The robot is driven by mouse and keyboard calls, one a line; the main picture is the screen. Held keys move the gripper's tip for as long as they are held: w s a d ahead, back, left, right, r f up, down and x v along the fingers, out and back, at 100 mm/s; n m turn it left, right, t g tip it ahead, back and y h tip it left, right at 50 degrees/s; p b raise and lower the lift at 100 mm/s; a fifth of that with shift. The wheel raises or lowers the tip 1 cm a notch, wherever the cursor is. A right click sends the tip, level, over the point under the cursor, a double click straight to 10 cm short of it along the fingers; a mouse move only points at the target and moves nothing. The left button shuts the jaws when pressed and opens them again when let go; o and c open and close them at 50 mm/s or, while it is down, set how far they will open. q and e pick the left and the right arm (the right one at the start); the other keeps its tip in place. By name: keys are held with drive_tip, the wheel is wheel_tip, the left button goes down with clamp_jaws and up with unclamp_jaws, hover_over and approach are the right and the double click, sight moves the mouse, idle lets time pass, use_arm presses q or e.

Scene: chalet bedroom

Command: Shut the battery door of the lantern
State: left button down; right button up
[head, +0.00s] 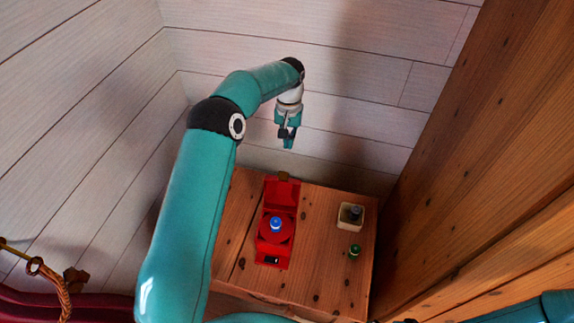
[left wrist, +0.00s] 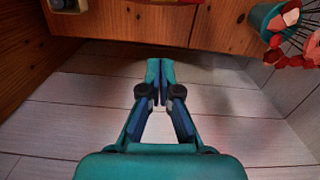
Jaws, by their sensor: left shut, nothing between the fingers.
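The red lantern (head: 270,239) lies on a wooden cabinet top in the head view, with a round blue part (head: 276,224) at its middle. A red flap-like part (head: 282,191) is at its far end, seemingly the battery door standing open; its exact angle is hard to tell. Only a sliver of red shows at the top edge of the left wrist view. My left gripper (head: 288,138) is shut and empty, raised beyond the lantern's far end near the wall and apart from it. Its closed fingers also show in the left wrist view (left wrist: 159,82). My right gripper is not in view.
The wooden cabinet (head: 322,267) also bears a cream box (head: 343,222) with a dark item in it and a small green object (head: 355,251), right of the lantern. A wooden panel rises at right. A teal pot (left wrist: 265,18) with red flowers shows in the left wrist view.

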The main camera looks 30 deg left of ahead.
use_arm(q)
drive_tip(key=s+d+f+p, duration=0.1)
drive_tip(key=s+f, duration=0.3)
drive_tip(key=f, duration=0.2)
drive_tip(key=shift+d+p, duration=0.2)
drive_tip(key=shift+p, duration=0.15)
drive_tip(key=shift+f, duration=0.1)
